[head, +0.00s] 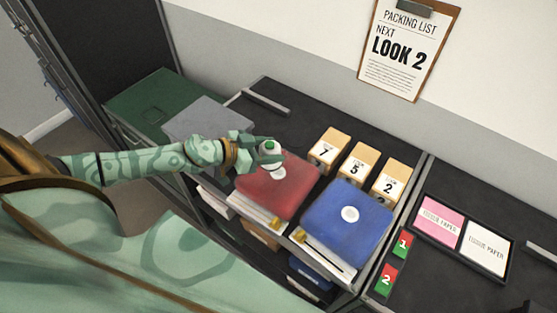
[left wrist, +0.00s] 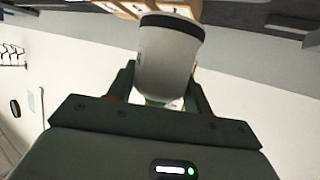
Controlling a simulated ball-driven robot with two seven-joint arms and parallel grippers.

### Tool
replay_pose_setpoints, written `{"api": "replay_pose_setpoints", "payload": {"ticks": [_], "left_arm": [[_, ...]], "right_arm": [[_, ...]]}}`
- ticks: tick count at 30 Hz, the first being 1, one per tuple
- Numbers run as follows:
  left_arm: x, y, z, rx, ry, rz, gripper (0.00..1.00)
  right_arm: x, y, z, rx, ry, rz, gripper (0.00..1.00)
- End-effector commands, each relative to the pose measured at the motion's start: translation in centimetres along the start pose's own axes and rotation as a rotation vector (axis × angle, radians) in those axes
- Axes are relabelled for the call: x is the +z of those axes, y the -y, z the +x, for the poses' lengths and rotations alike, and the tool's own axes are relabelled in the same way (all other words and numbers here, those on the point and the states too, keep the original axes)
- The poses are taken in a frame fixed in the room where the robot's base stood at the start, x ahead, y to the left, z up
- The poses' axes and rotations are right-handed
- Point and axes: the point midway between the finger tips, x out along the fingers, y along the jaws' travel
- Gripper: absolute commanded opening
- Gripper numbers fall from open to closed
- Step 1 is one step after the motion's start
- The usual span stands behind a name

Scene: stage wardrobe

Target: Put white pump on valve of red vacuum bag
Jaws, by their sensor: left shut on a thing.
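The pump looks upright in the head view. In the left wrist view the pump (left wrist: 168,58) is a pale cylinder between the shut fingers (left wrist: 162,98). The red bag lies flat on the dark top; part of a white round valve (head: 279,172) shows just below the pump. I cannot tell whether pump and valve touch. My right gripper is out of view.
A blue bag (head: 348,222) with a white valve lies right of the red one. Numbered tan boxes (head: 357,163) stand behind it. A grey flat case (head: 208,118) lies to the left. A tray (head: 466,237) with tissue paper is at the right.

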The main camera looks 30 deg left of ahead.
Motion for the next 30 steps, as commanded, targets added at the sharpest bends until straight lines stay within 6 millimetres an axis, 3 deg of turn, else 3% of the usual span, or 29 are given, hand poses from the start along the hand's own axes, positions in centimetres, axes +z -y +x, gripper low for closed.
{"api": "replay_pose_setpoints", "payload": {"ticks": [3, 10, 12, 16, 29, 30], "left_arm": [[1.6, 0.5, 2.5, 0.001, -0.002, -0.004, 0.18], [2.8, 1.0, 4.5, 0.001, -0.002, -0.003, 0.18], [4.1, 1.1, 5.2, 0.002, 0.0, -0.005, 0.18], [5.6, 1.1, 5.8, 0.002, 0.0, -0.004, 0.18], [5.8, 1.1, 5.8, 0.001, -0.001, -0.002, 0.18], [5.9, 1.1, 5.8, 0.001, 0.001, -0.002, 0.59]], "right_arm": [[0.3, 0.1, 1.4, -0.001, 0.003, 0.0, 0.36], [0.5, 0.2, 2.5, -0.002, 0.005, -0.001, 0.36], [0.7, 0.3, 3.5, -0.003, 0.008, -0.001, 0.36], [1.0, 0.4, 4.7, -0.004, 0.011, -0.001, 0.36], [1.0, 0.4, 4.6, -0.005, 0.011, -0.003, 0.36], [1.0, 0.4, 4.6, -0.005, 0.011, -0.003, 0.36]]}}
